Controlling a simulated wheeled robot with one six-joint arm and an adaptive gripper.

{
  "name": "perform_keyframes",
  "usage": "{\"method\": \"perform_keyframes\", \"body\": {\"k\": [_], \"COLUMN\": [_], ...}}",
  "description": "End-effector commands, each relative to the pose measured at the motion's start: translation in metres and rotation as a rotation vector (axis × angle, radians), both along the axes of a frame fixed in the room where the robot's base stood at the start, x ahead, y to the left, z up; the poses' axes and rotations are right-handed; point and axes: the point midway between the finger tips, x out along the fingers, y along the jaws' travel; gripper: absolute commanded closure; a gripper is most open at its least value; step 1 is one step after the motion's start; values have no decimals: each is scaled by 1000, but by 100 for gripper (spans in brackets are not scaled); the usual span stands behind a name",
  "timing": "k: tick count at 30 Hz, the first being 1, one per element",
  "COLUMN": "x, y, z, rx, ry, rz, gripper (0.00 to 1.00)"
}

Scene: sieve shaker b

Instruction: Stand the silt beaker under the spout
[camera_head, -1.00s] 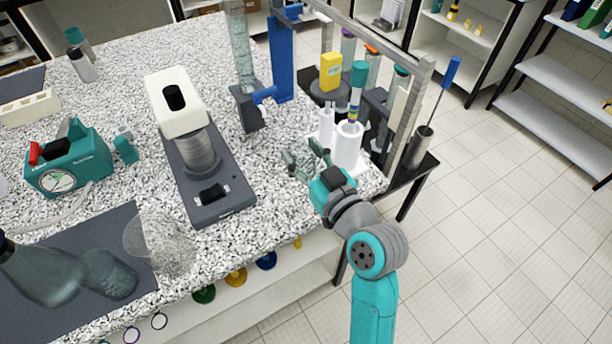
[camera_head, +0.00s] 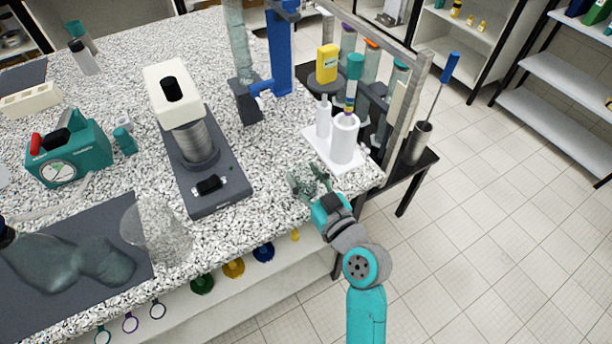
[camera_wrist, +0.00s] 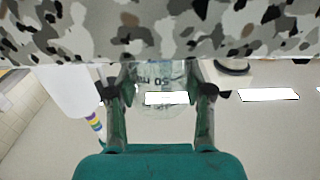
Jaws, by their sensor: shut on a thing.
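My gripper (camera_head: 309,183) is over the front right part of the speckled bench (camera_head: 265,195). In the wrist view my gripper (camera_wrist: 160,92) is shut on a clear beaker (camera_wrist: 160,75) with a "50" marking, held between both fingers. In the head view the beaker is small and hard to make out among the fingers; its contents cannot be told. A tall clear column (camera_head: 240,45) with a dark base stands at the back beside a blue stand (camera_head: 281,55). I cannot clearly make out a spout.
A white holder (camera_head: 345,140) stands just behind my gripper. A sieve shaker (camera_head: 208,165) is to the left. A large clear beaker (camera_head: 150,230) is near the front edge, by a dark mat (camera_head: 110,290). Free bench lies between shaker and gripper.

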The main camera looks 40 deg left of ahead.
Motion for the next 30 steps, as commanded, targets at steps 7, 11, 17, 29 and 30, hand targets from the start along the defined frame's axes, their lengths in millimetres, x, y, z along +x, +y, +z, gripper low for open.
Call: {"method": "perform_keyframes", "body": {"k": [7, 11, 17, 29, 30], "x": [0, 0, 0, -5, -7], "y": [0, 0, 0, -14, -20], "z": [0, -3, -2, 0, 0], "rx": [0, 0, 0, -1, -2], "ry": [-1, -1, -1, -1, 1], "rz": [0, 0, 0, -2, -3], "gripper": [83, 44, 24, 24, 24]}}
